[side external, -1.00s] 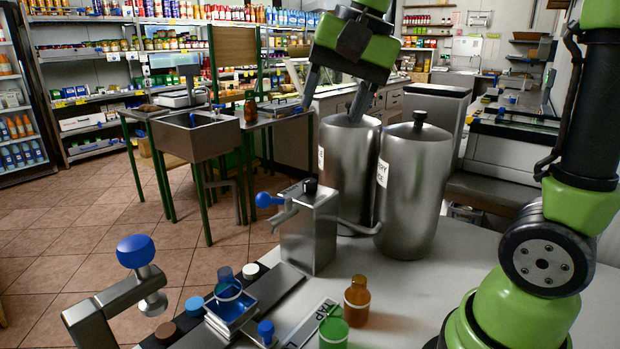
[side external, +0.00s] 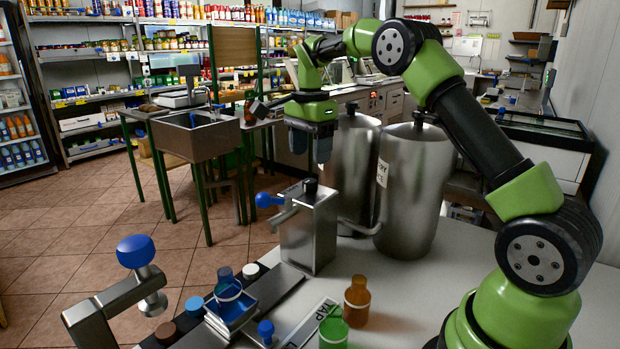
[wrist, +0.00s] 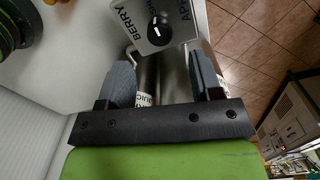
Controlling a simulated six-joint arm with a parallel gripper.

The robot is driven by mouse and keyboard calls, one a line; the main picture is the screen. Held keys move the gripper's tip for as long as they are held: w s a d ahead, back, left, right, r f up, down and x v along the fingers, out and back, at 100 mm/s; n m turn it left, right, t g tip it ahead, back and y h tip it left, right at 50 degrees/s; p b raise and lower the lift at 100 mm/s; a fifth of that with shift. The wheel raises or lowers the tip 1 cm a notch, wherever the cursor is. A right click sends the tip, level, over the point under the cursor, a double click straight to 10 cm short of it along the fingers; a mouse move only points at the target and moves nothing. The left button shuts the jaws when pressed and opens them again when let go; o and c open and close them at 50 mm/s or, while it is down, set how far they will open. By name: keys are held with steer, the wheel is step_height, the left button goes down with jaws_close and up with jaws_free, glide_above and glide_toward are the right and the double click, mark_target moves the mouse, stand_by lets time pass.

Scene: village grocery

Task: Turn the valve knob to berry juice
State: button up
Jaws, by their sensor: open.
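The valve box (side external: 308,230) is a steel block with a blue-ended lever at its left side. Its black valve knob (side external: 310,186) sits on top. In the wrist view the knob (wrist: 160,28) shows a white mark, with BERRY lettering on its left and lettering beginning AP on its right, cut off by the picture's edge. I cannot tell exactly which label the mark points at. My gripper (side external: 311,150) hangs above the knob, fingers downward, apart from it. In the wrist view my gripper (wrist: 160,70) is open and empty, with the knob beyond the gap between its fingers.
Two steel tanks (side external: 408,195) stand right behind the valve box, joined to it by pipes. In front are a blue bottle (side external: 228,290) on a small tray, an orange bottle (side external: 357,300) and a green bottle (side external: 333,330). The white counter (side external: 420,275) is clear right of the valve box.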

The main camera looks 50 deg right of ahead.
mark_target(310, 180)
step_height(310, 180, down, 6)
steer(key=shift+f, duration=0.2)
steer(key=c, duration=0.9)
